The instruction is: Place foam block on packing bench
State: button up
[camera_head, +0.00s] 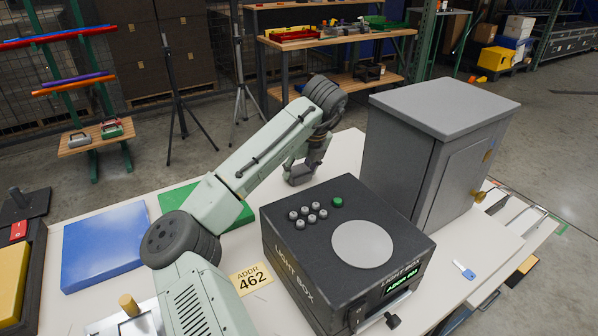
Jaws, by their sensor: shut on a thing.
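My gripper (304,166) is at the far end of my arm, low over the white table top behind the light box. It is shut on a dark grey, blocky piece (299,177), which I take to be the foam block. Its fingers and the piece are small and dark here, so their edges are hard to tell apart. I cannot tell whether the piece touches the table. The white table (347,146) spreads under the arm. No label shows which surface is the packing bench.
A black light box (290,260) stands in front of my gripper, and a grey cabinet (420,135) stands to its right. A blue slab (104,245) and a green slab (190,198) lie left. A yellow ADDR 462 card (251,279) lies in front. A wooden workbench (335,38) stands behind.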

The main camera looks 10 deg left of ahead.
aim_at(299, 171)
notch_tip(299, 171, up, 8)
jog(key=shift+r+b, duration=0.25)
jog(key=shift+b, duration=0.65)
jog(key=shift+f+b, duration=0.15)
jog(key=shift+b, duration=0.55)
